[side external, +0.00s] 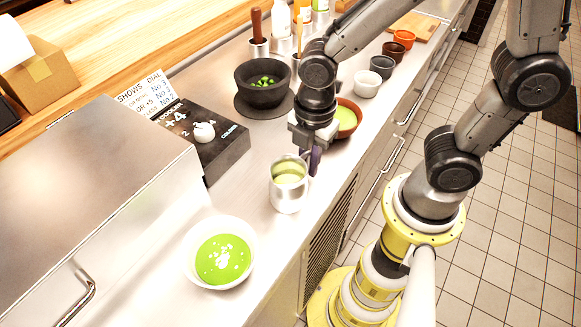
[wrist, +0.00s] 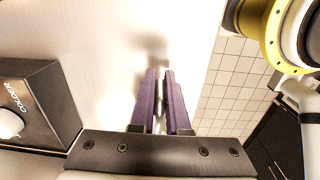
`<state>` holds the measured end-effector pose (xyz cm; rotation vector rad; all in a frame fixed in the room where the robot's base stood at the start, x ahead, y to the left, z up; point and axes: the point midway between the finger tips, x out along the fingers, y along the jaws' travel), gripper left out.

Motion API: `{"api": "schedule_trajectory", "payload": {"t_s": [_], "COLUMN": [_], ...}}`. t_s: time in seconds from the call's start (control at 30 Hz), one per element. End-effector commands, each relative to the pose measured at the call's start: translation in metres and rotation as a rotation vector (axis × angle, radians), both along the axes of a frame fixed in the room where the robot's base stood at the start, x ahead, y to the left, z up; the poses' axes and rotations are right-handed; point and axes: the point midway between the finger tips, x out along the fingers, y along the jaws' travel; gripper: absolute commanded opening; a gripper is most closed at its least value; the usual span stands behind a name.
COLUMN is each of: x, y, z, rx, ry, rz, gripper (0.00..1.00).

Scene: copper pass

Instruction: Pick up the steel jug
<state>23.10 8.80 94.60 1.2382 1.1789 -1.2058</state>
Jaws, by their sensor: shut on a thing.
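The steel jug (side external: 287,196) stands upright near the counter's front edge in the side view, with pale green liquid inside. Whether its base touches the counter is hard to tell. My gripper (side external: 314,162) is at the jug's upper right, at its handle side, with its purple fingers pointing down. In the wrist view, my gripper (wrist: 160,100) is shut on a thin pale piece between the purple fingers, which fits the jug's handle. The jug's body cannot be made out in the wrist view.
A white bowl of green soup (side external: 222,256) sits in front. A black dial box (side external: 222,153) is at the left, also in the wrist view (wrist: 35,100). A dark mortar (side external: 263,93) and a brown bowl of green soup (side external: 346,118) stand behind. Several small bowls line the back.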

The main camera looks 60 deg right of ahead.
Motion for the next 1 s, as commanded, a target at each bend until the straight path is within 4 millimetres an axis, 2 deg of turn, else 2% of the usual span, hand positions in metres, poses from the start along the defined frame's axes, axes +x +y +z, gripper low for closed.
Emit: {"api": "schedule_trajectory", "payload": {"t_s": [0.37, 0.67, 1.0], "x": [0.0, 0.001, -0.025], "y": [0.0, 0.0, -0.009], "z": [0.007, 0.032, 0.064], "rx": [0.001, 0.002, 0.002], "ry": [-0.002, -0.005, -0.005], "rz": [0.0, 0.0, 0.0], "gripper": [0.0, 0.0, 0.0]}}
